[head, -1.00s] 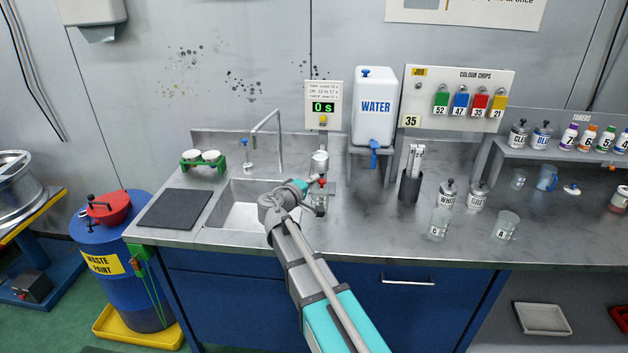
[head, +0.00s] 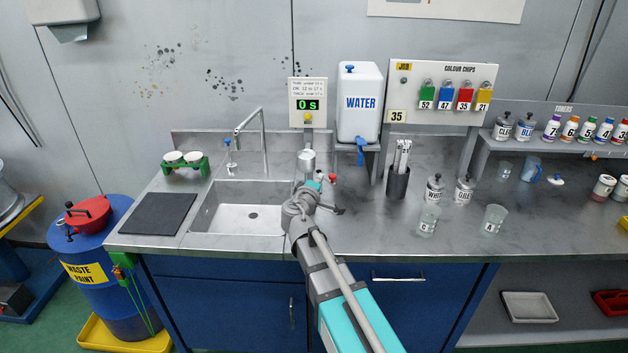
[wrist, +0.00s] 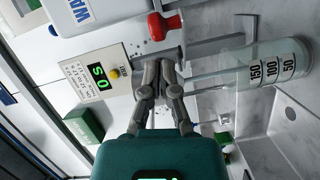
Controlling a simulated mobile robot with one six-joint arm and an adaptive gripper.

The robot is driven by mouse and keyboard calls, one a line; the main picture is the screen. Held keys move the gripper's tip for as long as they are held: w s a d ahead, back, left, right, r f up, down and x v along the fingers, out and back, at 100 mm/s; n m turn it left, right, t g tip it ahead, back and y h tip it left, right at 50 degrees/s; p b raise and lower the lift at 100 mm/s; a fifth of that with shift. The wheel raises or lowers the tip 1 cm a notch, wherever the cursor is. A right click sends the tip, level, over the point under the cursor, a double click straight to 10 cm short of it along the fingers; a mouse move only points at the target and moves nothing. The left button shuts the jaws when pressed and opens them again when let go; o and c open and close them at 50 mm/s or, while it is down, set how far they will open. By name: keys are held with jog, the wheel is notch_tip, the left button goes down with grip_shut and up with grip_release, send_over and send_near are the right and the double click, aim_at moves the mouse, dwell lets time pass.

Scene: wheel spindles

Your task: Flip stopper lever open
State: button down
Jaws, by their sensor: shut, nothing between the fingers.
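In the wrist view, the red lever end (wrist: 165,27) lies just beyond my fingertips. My gripper (wrist: 160,60) is shut and empty, close beside the lever; I cannot tell if it touches. A clear graduated cylinder (wrist: 265,65) stands under the cup. In the head view, my arm hides most of the cylinder and the lower stand.
A white water tank (head: 360,105) stands behind, right of the cup. The sink (head: 210,212) is to the left. A dark holder of sticks (head: 398,183) and several cups stand to the right.

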jog(key=a, duration=0.2)
jog(key=a+r+p, duration=0.1)
jog(key=a, duration=0.1)
jog(key=shift+s, duration=0.1)
jog(key=s+a, duration=0.1)
jog(key=s, duration=0.9)
jog(key=shift+a+r, duration=0.15)
jog(key=shift+a, duration=0.05)
jog(key=s+d+f+m+g+y+p, duration=0.1)
jog(key=s+d+f+m+g, duration=0.4)
jog(key=d, duration=0.3)
jog(key=s+d+f+m+g+p, duration=0.1)
jog(key=s+d+f+m+g, duration=0.3)
jog(key=d+f+g, duration=0.35)
jog(key=s+f+m+g+y, duration=0.2)
jog(key=s+g+y, duration=0.1)
jog(key=s+y, duration=0.2)
jog(key=shift+s+d+f+y+p, duration=0.2)
jog(key=shift+s+f+y+p, duration=0.15)
jog(key=shift+s, duration=0.35)
